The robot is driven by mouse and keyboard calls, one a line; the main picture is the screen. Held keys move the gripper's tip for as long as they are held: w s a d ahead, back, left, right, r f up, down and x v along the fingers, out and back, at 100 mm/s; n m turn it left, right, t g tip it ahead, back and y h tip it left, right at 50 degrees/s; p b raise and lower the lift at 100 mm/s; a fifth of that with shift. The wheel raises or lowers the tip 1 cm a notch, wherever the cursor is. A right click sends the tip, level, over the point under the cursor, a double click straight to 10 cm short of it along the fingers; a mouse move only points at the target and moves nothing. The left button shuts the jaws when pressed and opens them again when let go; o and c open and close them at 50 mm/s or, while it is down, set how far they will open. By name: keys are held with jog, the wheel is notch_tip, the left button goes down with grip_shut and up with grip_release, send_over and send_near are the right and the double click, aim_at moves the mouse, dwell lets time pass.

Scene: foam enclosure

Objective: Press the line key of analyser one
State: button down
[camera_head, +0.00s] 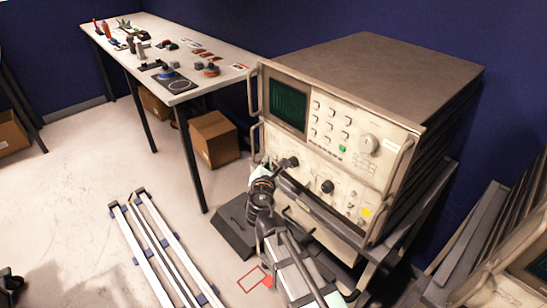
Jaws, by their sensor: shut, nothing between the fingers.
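A beige analyser (375,160) stands on a cart in the centre right, its front panel facing left and toward me. It has a dark green screen (288,104), several small pale keys, a green key (342,149) and a large round knob (369,143). I cannot read the labels, so I cannot tell which key is the line key or which number this analyser has. My gripper (284,165) is shut and empty, in front of the panel below the screen. It hides part of the lower panel; I cannot tell whether it touches.
A second, similar unit (510,280) is cut off at the lower right. A white table (225,73) with small parts stands at the upper left, with cardboard boxes (213,138) beneath. White rails (160,250) lie on the floor. Pale floor is open at the left.

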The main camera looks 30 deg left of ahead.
jog(key=shift+s, duration=0.1)
jog(key=shift+s+a+b, duration=0.2)
jog(key=shift+s+a, duration=0.05)
jog(key=shift+s, duration=0.7)
jog(key=shift+s+a+b, duration=0.15)
jog(key=shift+s+a, duration=0.15)
jog(key=shift+s, duration=0.6)
jog(key=shift+s+a+b, duration=0.2)
jog(key=shift+s+a, duration=0.05)
jog(key=shift+s, duration=0.7)
